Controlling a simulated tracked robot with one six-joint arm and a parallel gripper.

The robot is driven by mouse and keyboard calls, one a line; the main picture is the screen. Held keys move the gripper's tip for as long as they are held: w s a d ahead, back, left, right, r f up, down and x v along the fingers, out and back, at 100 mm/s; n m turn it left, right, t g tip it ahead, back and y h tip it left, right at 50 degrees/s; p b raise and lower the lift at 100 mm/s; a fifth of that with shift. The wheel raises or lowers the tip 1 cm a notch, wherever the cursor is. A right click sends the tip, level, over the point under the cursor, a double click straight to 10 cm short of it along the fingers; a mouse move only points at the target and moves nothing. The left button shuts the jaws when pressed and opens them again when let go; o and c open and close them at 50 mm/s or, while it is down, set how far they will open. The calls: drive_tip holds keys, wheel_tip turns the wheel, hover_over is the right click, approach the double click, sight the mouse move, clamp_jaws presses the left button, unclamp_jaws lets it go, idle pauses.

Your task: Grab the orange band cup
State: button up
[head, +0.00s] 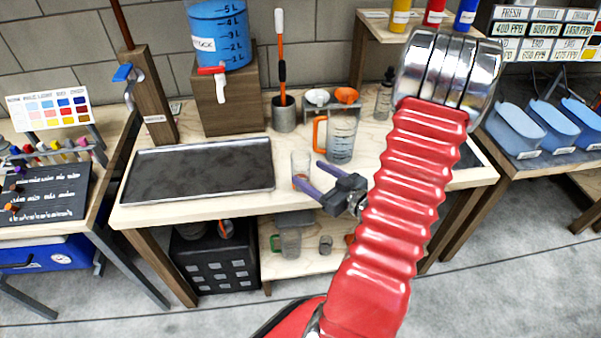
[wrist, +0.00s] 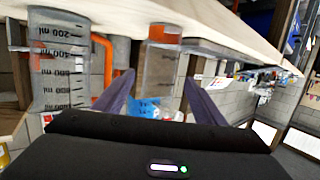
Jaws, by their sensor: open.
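The orange band cup (head: 301,164) is a small clear cup with an orange band near its base. It stands upright on the wooden bench, right of the dark tray. My gripper (head: 315,178) is open, with its purple fingers pointing left toward the cup at low height. In the wrist view, which is turned upside down, the cup (wrist: 158,68) shows between and beyond the two finger tips (wrist: 160,78). Its orange band is at the top there. I cannot tell whether either finger touches it. My red arm hides part of the bench on the right.
A measuring jug (head: 341,138) with an orange handle stands close behind and right of the cup; it also shows in the wrist view (wrist: 60,65). The dark tray (head: 200,170) lies left. A metal pot (head: 284,116) with an orange-handled tool stands behind.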

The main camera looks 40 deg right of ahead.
sight(307, 172)
drive_tip(key=shift+w+f, duration=0.25)
drive_tip(key=shift+w, duration=0.75)
drive_tip(key=shift+w+f, duration=0.2)
drive_tip(key=shift+w, duration=0.8)
drive_tip(key=shift+w+f, duration=0.2)
drive_tip(key=shift+w, duration=0.65)
drive_tip(key=shift+w+f, duration=0.2)
drive_tip(key=shift+w, duration=0.65)
drive_tip(key=shift+w+f, duration=0.2)
drive_tip(key=shift+w, duration=0.65)
drive_tip(key=shift+c, duration=0.3)
drive_tip(key=c, duration=1)
drive_tip(key=shift+r, duration=0.15)
drive_tip(key=shift+r, duration=4.9)
